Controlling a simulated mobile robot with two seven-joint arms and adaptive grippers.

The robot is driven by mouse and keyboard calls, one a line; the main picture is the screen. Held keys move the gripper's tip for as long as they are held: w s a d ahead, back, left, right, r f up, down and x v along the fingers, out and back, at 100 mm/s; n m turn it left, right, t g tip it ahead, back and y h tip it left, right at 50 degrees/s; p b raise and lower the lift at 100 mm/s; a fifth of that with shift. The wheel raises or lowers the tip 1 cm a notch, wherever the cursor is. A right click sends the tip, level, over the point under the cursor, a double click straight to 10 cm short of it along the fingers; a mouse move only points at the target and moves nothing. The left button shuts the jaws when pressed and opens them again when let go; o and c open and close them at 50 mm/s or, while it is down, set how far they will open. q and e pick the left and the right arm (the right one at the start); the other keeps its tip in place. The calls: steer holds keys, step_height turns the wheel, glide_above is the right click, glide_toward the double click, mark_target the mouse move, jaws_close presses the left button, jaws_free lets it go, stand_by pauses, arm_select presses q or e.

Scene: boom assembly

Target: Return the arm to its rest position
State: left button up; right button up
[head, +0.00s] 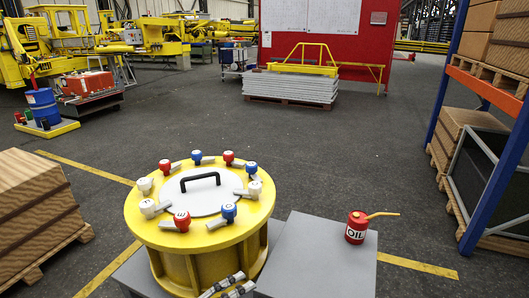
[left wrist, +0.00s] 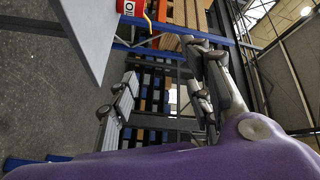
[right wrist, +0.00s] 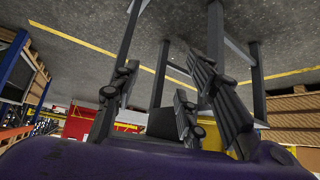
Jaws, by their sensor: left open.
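My left gripper (left wrist: 163,75) shows in the left wrist view with its fingers spread and nothing between them. My right gripper (right wrist: 160,80) shows in the right wrist view, also with fingers apart and empty. In the head view, two grey finger pieces show at the bottom edge, in front of the yellow drum; I cannot tell which arm they belong to. The yellow round drum (head: 190,262) has a white lid with a black handle (head: 200,181) and a ring of red, blue and white knobs.
A red oil can (head: 356,228) stands on a grey box (head: 318,262) right of the drum; it also shows in the left wrist view (left wrist: 130,6). Boxes on a pallet (head: 35,215) stand at left, a blue-orange rack (head: 480,85) at right.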

arm_select(q)
steer(key=s+a+f+n+t+y+p, duration=0.1)
steer(key=s+a+f+n+y, duration=0.65)
steer(key=n, duration=0.25)
steer(key=s+a+f+n+t+y, duration=0.1)
steer(key=s+a+f+n+y, duration=0.55)
steer(key=s+f+n, duration=0.3)
steer(key=s+f+n+g+y, duration=0.1)
steer(key=s+f+n+g, duration=0.3)
steer(key=s, duration=0.5)
steer(key=shift+s+a+f+p, duration=0.25)
steer(key=shift+s+f+p, duration=0.1)
steer(key=shift+f, duration=0.15)
arm_select(e)
steer(key=shift+w+a+r, duration=0.15)
steer(key=shift+w+r, duration=0.15)
steer(key=shift+r, duration=0.25)
steer(key=shift+w+a+r, duration=0.1)
steer(key=shift+w+r, duration=0.15)
steer(key=shift+r, duration=0.3)
arm_select(q)
steer(key=shift+n, duration=0.25)
arm_select(e)
steer(key=shift+w+a+r, duration=0.1)
steer(key=shift+w+r, duration=0.1)
steer(key=shift+w, duration=0.35)
steer(key=shift+s, duration=0.25)
steer(key=shift+s+d+f, duration=0.15)
steer(key=shift+s+d, duration=0.05)
steer(key=shift+s, duration=0.1)
